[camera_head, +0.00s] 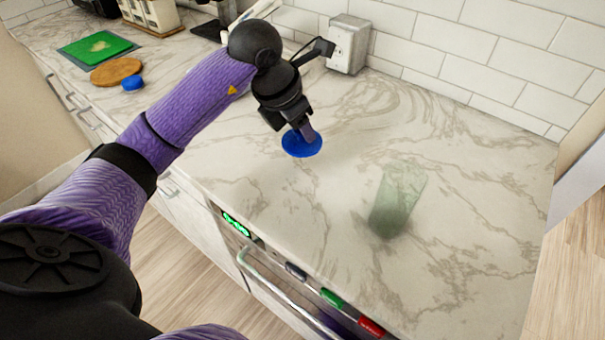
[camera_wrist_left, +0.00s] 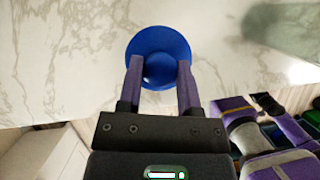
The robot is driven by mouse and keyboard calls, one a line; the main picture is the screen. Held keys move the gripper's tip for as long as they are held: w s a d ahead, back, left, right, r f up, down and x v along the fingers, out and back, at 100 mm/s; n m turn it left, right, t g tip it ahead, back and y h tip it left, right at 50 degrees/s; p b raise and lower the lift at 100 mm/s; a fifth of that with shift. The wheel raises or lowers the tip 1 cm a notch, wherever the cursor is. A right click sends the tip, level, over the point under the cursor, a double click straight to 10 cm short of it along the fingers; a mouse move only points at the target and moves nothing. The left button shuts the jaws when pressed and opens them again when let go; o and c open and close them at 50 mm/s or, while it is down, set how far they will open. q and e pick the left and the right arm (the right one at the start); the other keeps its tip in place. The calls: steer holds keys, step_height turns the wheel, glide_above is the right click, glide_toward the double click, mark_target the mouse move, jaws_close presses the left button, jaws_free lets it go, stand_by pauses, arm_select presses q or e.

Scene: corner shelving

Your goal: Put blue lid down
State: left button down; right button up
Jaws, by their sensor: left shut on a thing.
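The blue lid (camera_head: 302,146) is a round disc below my left gripper (camera_head: 302,131) in the head view. In the left wrist view the blue lid (camera_wrist_left: 158,42) shows between and beyond the fingers of my left gripper (camera_wrist_left: 160,68). The gripper is shut on the lid's middle part. The lid is over the marble counter (camera_head: 270,185), close to its surface. I cannot tell whether it touches the counter.
A translucent green glass (camera_head: 398,198) is on the counter to the right. A small blue object (camera_head: 132,83), a round wooden board (camera_head: 116,71) and a green board (camera_head: 95,47) lie at the back left. A white socket box (camera_head: 348,44) is by the tiled wall. The counter around the lid is clear.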

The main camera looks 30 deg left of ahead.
arm_select(q)
step_height(320, 180, down, 9)
steer(key=shift+r+b, duration=0.2)
steer(key=shift+b, duration=0.75)
steer(key=shift+f, duration=0.2)
steer(key=shift+c, duration=1.4)
jaws_free()
steer(key=p+v, duration=0.3)
steer(key=v, duration=0.9)
steer(key=shift+r, duration=0.2)
